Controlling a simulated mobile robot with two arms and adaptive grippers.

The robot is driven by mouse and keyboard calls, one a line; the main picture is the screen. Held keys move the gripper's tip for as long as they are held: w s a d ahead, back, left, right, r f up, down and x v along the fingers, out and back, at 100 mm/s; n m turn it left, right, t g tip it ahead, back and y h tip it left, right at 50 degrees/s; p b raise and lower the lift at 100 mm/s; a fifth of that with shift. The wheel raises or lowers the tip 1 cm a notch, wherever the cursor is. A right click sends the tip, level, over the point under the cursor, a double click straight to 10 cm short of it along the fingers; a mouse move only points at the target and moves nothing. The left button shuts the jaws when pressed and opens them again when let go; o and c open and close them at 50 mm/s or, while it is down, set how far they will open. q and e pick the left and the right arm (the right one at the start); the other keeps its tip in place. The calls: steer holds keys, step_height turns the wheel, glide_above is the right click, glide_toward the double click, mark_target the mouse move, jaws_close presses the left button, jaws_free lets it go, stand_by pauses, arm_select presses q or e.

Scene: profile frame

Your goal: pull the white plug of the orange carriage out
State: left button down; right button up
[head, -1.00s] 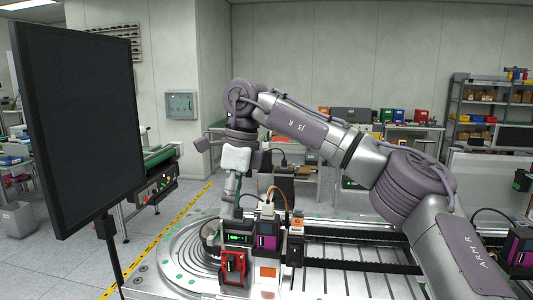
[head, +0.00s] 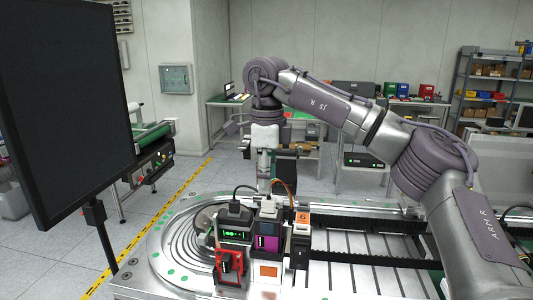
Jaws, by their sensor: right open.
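A white plug (head: 268,208) sits upright on top of the module with the purple front (head: 266,243). Below that module is a pale block with an orange square (head: 268,271), which appears to mark the orange carriage. My right gripper (head: 264,188) points down just above or behind the white plug. Its jaws are open, and I cannot tell whether they touch the plug. The fingertips are small and partly hidden near the plug. My left gripper is not in view.
A dark plug with a black cable (head: 235,209) stands close on the left, above a green display and a red frame (head: 229,263). An orange-labelled module (head: 302,220) with an orange cable stands close on the right. A large black monitor (head: 65,110) fills the left side.

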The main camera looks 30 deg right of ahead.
mark_target(267, 199)
steer(key=f, duration=0.3)
steer(key=f+p, duration=0.1)
steer(key=shift+w+d+f, duration=0.2)
steer(key=shift+w+f, duration=0.1)
steer(key=shift+f, duration=0.05)
steer(key=shift+s+a+f, duration=0.1)
steer(key=shift+f, duration=0.25)
steer(key=shift+s+a+f, duration=0.1)
steer(key=shift+f, duration=0.5)
jaws_close()
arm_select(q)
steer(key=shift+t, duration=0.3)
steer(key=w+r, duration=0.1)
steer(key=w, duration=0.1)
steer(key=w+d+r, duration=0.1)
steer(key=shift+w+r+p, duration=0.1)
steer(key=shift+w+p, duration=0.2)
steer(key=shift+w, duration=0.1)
